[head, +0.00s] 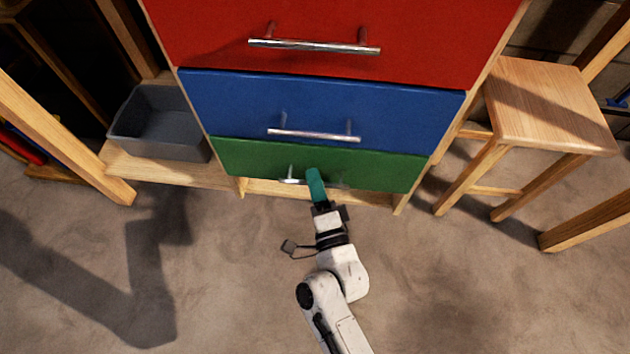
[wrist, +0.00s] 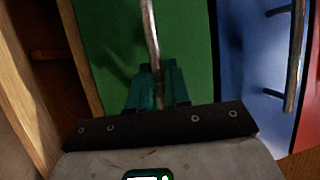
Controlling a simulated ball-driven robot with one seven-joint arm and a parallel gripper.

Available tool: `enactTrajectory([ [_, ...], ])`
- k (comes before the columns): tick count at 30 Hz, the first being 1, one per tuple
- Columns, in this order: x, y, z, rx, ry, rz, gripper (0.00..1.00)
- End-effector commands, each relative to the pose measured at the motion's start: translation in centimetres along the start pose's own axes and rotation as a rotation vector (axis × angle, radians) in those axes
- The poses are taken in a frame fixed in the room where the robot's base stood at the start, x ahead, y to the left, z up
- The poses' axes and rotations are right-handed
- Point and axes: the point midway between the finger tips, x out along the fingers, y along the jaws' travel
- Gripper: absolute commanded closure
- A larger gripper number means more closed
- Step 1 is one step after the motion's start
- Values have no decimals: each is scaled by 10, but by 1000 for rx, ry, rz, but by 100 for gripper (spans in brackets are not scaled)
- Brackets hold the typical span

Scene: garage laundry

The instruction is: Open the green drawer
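The green drawer (head: 375,169) is the lowest drawer of a cabinet, and its front looks flush with the blue one above. Its silver handle (head: 289,180) shows left of my gripper (head: 314,178) in the head view; the part behind the teal fingers is hidden. In the wrist view, the handle bar (wrist: 150,28) runs down between the two teal fingers of my gripper (wrist: 158,84), against the green drawer front (wrist: 192,50). The fingers are close together and look shut on the bar.
Above are a blue drawer (head: 400,108) and a red drawer (head: 430,35), each with a silver handle. A grey bin (head: 165,155) stands on a low wooden shelf at left. A wooden stool (head: 545,105) stands at right. The floor in front is clear.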

Motion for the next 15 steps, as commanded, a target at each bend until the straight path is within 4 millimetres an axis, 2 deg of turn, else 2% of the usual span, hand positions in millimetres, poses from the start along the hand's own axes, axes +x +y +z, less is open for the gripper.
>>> enactTrajectory([
  [15, -2, 1, 1, 1, 0, 2, 100],
])
